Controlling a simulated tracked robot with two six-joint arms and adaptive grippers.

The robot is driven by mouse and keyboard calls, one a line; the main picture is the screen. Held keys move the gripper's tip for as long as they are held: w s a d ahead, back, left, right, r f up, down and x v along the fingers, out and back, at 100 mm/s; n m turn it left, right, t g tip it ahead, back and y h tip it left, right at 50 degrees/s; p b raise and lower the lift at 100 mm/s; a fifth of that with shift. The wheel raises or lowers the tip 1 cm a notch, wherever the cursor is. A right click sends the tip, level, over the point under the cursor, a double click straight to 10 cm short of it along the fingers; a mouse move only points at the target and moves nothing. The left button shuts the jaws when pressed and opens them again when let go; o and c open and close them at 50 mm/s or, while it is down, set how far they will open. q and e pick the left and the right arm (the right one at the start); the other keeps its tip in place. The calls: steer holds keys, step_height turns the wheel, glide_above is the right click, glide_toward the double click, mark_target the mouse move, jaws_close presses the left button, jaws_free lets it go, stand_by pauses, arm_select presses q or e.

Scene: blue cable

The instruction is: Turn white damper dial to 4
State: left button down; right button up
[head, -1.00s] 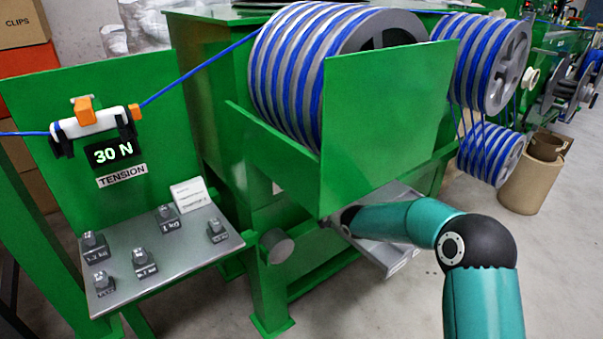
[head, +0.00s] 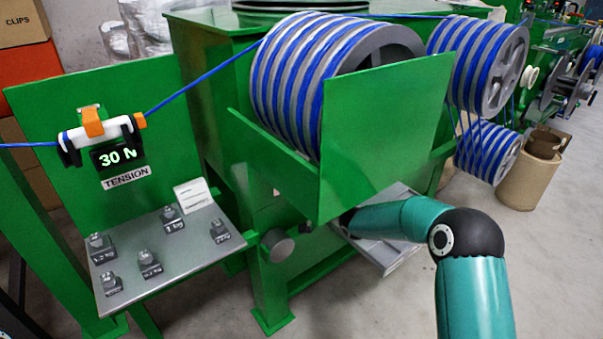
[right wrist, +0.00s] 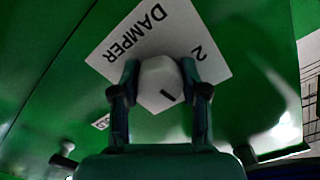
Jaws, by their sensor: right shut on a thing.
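The white damper dial (right wrist: 160,84) shows in the right wrist view, with a dark pointer mark on its face. It sits on a white plate (right wrist: 190,38) lettered DAMPER, with a 2 readable; other numbers are hidden or not legible. My right gripper (right wrist: 160,90) is shut on the dial, one finger on each side. In the head view the dial and the right gripper are hidden behind the green guard panel (head: 385,125); only my right arm shows. My left gripper is not in view.
Blue cable wraps large drums (head: 310,85). A tension gauge (head: 100,130) reads 30 N. Several small weights stand on a grey shelf (head: 180,262) at left. A grey knob (head: 278,245) sticks out near the shelf. A cardboard barrel (head: 527,182) stands on the floor at right.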

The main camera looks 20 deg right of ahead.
steer(key=shift+w+d+r+m, duration=0.1)
steer(key=shift+d+r+m, duration=0.15)
steer(key=shift+d+m, duration=0.15)
steer(key=o, duration=1.1)
steer(key=shift+f, duration=0.1)
steer(key=shift+c, duration=0.2)
steer(key=shift+o, duration=0.4)
steer(key=shift+a, duration=0.2)
steer(key=shift+f, duration=0.1)
steer(key=shift+s, duration=0.2)
steer(key=v, duration=1.1)
steer(key=shift+s+d, duration=0.15)
steer(key=shift+s, duration=0.15)
